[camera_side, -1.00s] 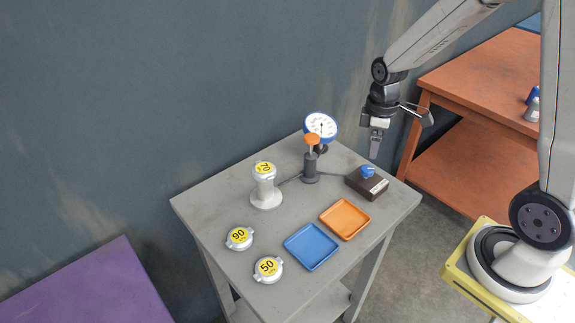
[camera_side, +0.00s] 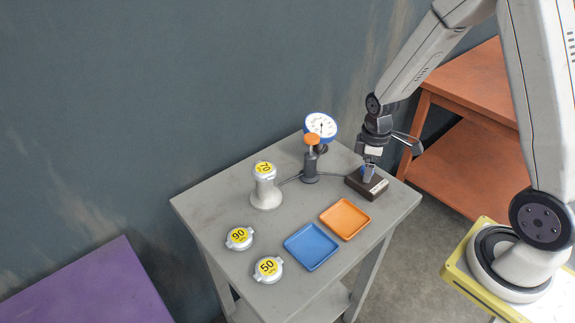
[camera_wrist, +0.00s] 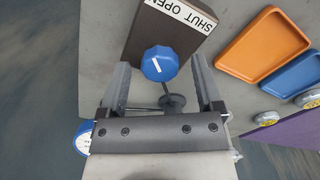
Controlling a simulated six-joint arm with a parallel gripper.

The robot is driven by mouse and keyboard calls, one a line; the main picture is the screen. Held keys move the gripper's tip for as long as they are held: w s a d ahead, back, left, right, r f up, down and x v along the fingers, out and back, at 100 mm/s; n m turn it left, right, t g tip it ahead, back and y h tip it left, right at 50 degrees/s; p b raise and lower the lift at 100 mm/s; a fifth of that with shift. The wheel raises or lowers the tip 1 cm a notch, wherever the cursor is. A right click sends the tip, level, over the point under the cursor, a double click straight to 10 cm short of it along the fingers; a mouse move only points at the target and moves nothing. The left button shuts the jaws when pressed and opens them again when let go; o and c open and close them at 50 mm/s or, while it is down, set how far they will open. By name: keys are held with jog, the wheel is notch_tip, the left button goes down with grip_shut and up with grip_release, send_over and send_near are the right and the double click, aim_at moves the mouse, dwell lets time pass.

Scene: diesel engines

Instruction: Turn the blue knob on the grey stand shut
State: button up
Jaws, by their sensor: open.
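The blue knob (camera_wrist: 160,64) sits on a dark brown block (camera_wrist: 150,28), not on a grey stand, at the right corner of the grey table (camera_side: 225,205). A white line marks its top. A white label (camera_wrist: 190,14) on the block reads SHUT and OPEN; I cannot tell which word the line points to. My gripper (camera_side: 368,170) is low over the block in the side view and hides most of the knob there. In the wrist view my gripper is open, with one finger on each side of the knob and gaps showing between.
A dark post with an orange top (camera_side: 312,140) and a round gauge (camera_side: 320,125) stand left of the block. The orange tray (camera_side: 345,219) and blue tray (camera_side: 311,247) lie in front. A yellow-topped cap marked 70 (camera_side: 265,170) sits on a white stand; caps marked 90 (camera_side: 239,238) and 50 (camera_side: 268,269) lie left.

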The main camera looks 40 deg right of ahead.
jog(key=shift+f, duration=0.1)
grip_shut()
jog(key=shift+m, duration=0.4)
jog(key=m, duration=0.3)
jog(key=shift+m, duration=0.3)
jog(key=m, duration=1.3)
jog(key=shift+m, duration=0.3)
dwell(0.3)
